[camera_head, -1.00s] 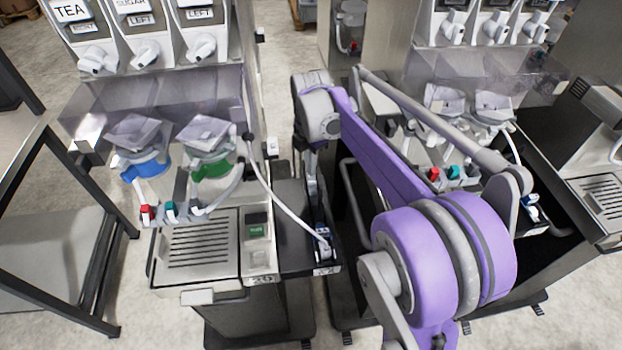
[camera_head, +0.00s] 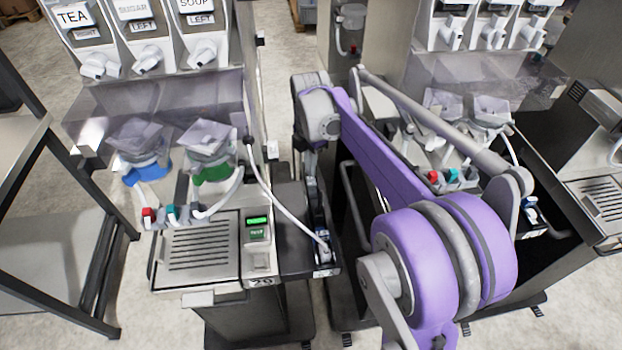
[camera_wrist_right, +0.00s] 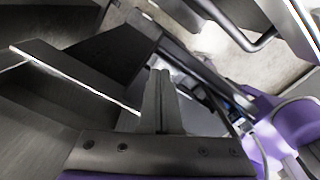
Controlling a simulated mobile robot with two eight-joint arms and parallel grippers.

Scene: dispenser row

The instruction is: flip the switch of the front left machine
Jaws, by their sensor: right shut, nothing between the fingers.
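The front left machine, on the left in the head view, has a steel front (camera_head: 190,285), a slotted drip tray (camera_head: 190,250) and a small panel with a lit green display (camera_head: 257,221). Which part is its switch I cannot tell for sure. A blue and white fitting (camera_head: 323,245) sits on its black right side ledge at the end of a pale hose. My right gripper (camera_head: 319,215) reaches down beside that ledge, partly hidden and close to the fitting; contact is unclear. Its fingers are shut and empty in the wrist view (camera_wrist_right: 160,75). My left gripper is not in view.
A second similar machine (camera_head: 475,120) stands to the right, partly behind my purple right arm. A narrow floor gap separates the two machines. A dark-framed table (camera_head: 50,245) stands at the left. Another steel unit (camera_head: 600,190) is at the right edge.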

